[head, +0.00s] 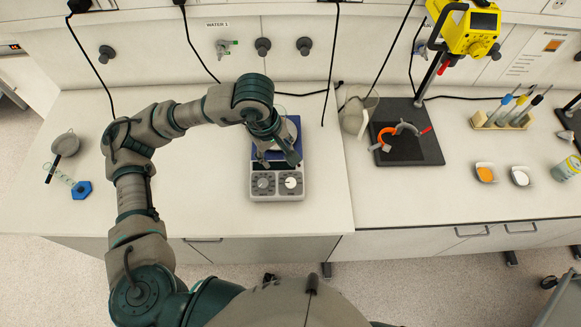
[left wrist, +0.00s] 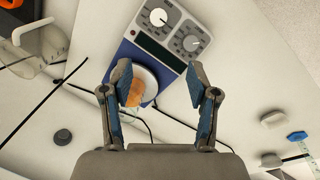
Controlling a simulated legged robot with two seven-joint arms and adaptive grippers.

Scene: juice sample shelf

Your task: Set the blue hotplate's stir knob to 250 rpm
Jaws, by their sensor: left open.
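The blue hotplate (head: 256,148) stands on the bench with a grey front panel. In the left wrist view the white knob (left wrist: 158,18) and dark knob (left wrist: 191,43) show beyond the fingertips. My left gripper (head: 278,158) is open over the hotplate, behind the knobs, and hides part of its top. In the left wrist view its spread fingers (left wrist: 157,82) have nothing between their tips touching both. My right gripper is not in view.
A vessel with orange contents (left wrist: 144,88) shows at the round top plate. A yellow overhead device (head: 464,30) on a stand (head: 410,150) is to the right. A strainer (head: 65,145) and blue hexagonal piece (head: 82,190) lie left. Bench in front of the hotplate is clear.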

